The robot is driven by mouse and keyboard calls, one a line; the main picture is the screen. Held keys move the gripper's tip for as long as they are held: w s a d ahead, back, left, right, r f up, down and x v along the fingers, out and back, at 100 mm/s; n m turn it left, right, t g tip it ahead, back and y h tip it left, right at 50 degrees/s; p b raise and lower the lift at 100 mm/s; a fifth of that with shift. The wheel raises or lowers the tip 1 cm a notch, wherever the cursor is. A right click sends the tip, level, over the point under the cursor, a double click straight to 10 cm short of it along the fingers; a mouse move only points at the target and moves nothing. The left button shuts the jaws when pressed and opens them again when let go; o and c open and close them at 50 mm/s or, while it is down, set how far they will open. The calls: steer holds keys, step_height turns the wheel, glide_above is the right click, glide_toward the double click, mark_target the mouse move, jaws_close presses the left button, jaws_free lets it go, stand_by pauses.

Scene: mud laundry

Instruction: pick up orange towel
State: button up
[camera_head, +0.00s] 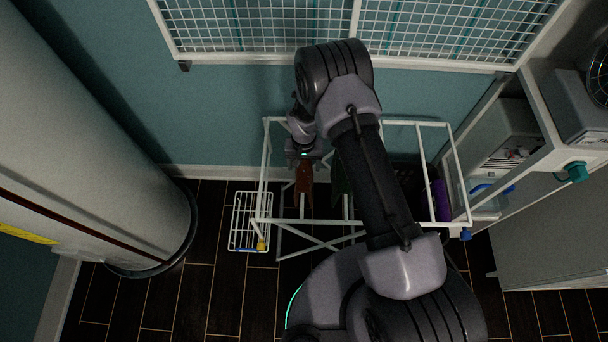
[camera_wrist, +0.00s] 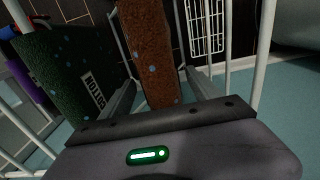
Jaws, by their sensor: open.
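The orange towel (camera_head: 304,183) hangs narrow and rust-brown on the white drying rack (camera_head: 290,257), below my gripper (camera_head: 305,158) in the head view. In the wrist view the towel (camera_wrist: 148,50), speckled with pale blue dots, runs down between the two fingers of my gripper (camera_wrist: 160,84). The fingers are open, one on each side of the towel, with gaps visible beside it. The towel's lower end near the palm is partly hidden by the gripper body.
A dark green towel (camera_wrist: 62,75) with a label hangs close to the left finger in the wrist view. A purple cloth (camera_head: 441,200) hangs farther right on the rack. A wall grid (camera_head: 270,25) is behind the arm. A large white cylinder (camera_head: 90,130) stands left.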

step_height(320, 180, down, 4)
steer(key=shift+r+b, duration=0.1)
steer(key=shift+b, duration=0.5)
steer(key=shift+r, duration=0.1)
jaws_close()
